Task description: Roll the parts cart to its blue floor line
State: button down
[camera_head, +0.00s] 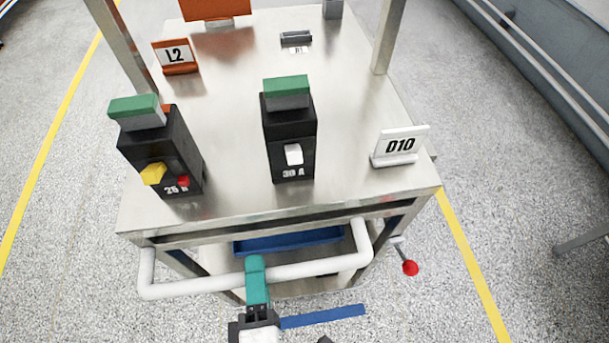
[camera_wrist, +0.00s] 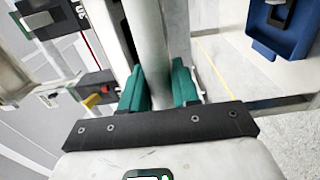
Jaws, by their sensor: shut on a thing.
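The parts cart (camera_head: 225,120) has a bare metal top with corner posts and a white push handle (camera_head: 190,287) along its near side. In the wrist view my gripper (camera_wrist: 160,88) has one finger on each side of the white bar (camera_wrist: 150,45). The blue floor line (camera_head: 322,316) lies on the floor below the cart's near edge, right of my gripper. Its left end is hidden behind my gripper.
On the cart top stand a 25 A breaker (camera_head: 165,150), a 30 A breaker (camera_head: 289,135), an L2 sign (camera_head: 176,56) and a D10 sign (camera_head: 400,146). A blue bin (camera_head: 290,241) sits below. A red-knobbed lever (camera_head: 410,267) sticks out at right. Yellow lines (camera_head: 470,260) flank the cart.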

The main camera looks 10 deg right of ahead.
jog(key=s, duration=1.2)
jog(key=shift+s+a+f, duration=0.15)
jog(key=shift+s+a, duration=0.1)
jog(key=shift+s, duration=0.05)
dwell(1.4)
jog(key=c, duration=0.8)
grip_release()
jog(key=shift+w, duration=0.1)
jog(key=shift+o, duration=0.2)
jog(key=s+b, duration=0.1)
jog(key=s, duration=0.9)
jog(key=shift+s+a+b, duration=0.2)
jog(key=shift+s+b, duration=0.1)
jog(key=shift+s, duration=0.1)
